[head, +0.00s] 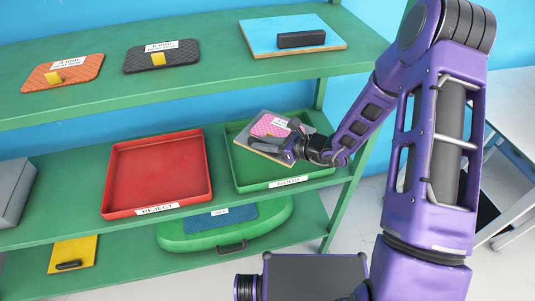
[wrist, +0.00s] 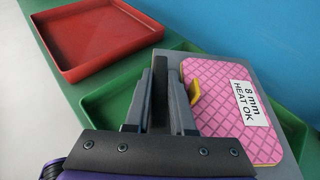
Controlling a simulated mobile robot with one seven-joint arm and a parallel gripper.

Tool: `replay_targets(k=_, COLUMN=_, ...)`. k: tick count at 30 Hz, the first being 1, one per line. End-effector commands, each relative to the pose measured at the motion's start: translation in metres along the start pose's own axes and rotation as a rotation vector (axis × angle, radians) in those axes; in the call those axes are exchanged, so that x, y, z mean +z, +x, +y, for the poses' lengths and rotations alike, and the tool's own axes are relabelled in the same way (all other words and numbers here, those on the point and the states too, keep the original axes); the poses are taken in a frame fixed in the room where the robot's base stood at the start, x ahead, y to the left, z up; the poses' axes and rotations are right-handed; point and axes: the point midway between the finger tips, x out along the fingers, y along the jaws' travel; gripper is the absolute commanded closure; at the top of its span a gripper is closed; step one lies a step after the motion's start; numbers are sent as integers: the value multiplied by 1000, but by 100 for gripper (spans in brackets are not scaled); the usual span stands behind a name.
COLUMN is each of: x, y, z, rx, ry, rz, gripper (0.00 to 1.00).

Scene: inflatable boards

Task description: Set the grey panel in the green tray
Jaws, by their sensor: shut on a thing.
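The grey panel (head: 249,138) is a flat board with a pale wooden edge, over the green tray (head: 247,176). A pink quilted pad (head: 268,126) with a yellow tab and a label lies on it. My gripper (head: 292,150) is shut at the panel's handle side; in the wrist view its fingers (wrist: 162,85) close on a dark upright part beside the pink pad (wrist: 215,110). The panel (wrist: 207,52) covers much of the green tray (wrist: 115,106) there. The panel looks slightly turned to the tray; I cannot tell whether it touches the tray floor.
An empty red tray (head: 157,172) stands left on the same shelf, with a grey box (head: 12,190) farther left. The upper shelf holds orange (head: 62,73) and black (head: 162,56) pads and a blue panel (head: 285,30). A green case (head: 225,232) and yellow panel (head: 73,254) lie below.

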Motion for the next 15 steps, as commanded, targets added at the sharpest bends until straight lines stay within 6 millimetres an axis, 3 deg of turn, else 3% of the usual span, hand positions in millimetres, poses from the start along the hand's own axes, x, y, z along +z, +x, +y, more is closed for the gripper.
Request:
replay_targets(k=3, x=-18, y=8, z=0, rx=0, ry=-1, rz=-1, gripper=100)
replay_targets(k=8, x=-27, y=12, z=0, rx=0, ry=-2, rz=-1, gripper=100)
replay_targets(k=15, x=-56, y=24, z=0, rx=0, ry=-1, rz=-2, gripper=100)
